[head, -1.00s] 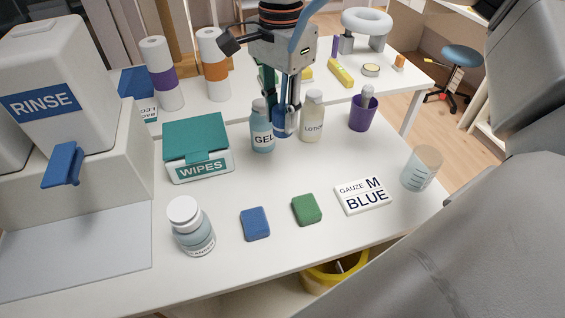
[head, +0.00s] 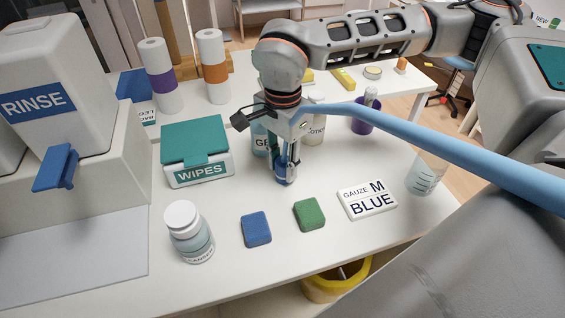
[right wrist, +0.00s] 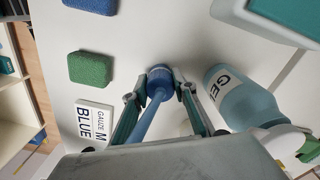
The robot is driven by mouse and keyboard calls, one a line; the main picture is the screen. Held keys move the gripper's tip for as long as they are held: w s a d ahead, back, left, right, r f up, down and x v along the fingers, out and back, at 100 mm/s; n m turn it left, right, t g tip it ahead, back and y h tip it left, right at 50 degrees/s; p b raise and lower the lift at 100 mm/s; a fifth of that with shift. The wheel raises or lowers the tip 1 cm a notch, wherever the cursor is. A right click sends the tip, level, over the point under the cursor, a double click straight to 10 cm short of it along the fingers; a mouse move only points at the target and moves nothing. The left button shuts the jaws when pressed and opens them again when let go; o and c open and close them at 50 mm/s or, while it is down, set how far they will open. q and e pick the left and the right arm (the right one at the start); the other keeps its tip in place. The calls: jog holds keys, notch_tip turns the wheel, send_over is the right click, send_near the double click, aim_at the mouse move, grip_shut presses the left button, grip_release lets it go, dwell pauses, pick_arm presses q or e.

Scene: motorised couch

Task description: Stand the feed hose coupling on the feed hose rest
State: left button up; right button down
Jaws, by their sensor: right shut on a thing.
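My right gripper (head: 286,163) points down and is shut on the feed hose coupling, a dark blue cylinder (head: 286,177). It holds the coupling upright in front of the gel bottle, over or on the white table; I cannot tell whether it touches. The light blue hose (head: 430,145) runs from the gripper to the right edge. In the right wrist view, the coupling (right wrist: 159,76) sits between both fingers, with the hose (right wrist: 148,118) coming toward the camera. I cannot pick out the feed hose rest. My left gripper is not in view.
The gel bottle (head: 261,140), lotion bottle (head: 314,125) and purple cup (head: 363,122) stand behind. The wipes box (head: 195,160) is left. Blue (head: 256,229) and green (head: 309,215) sponges and a gauze pack (head: 368,199) lie in front. Bare table lies between wipes box and sponges.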

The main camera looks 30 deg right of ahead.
jog(key=shift+r, duration=0.1)
jog(key=c, duration=1.6)
grip_release()
jog(key=shift+c, duration=0.2)
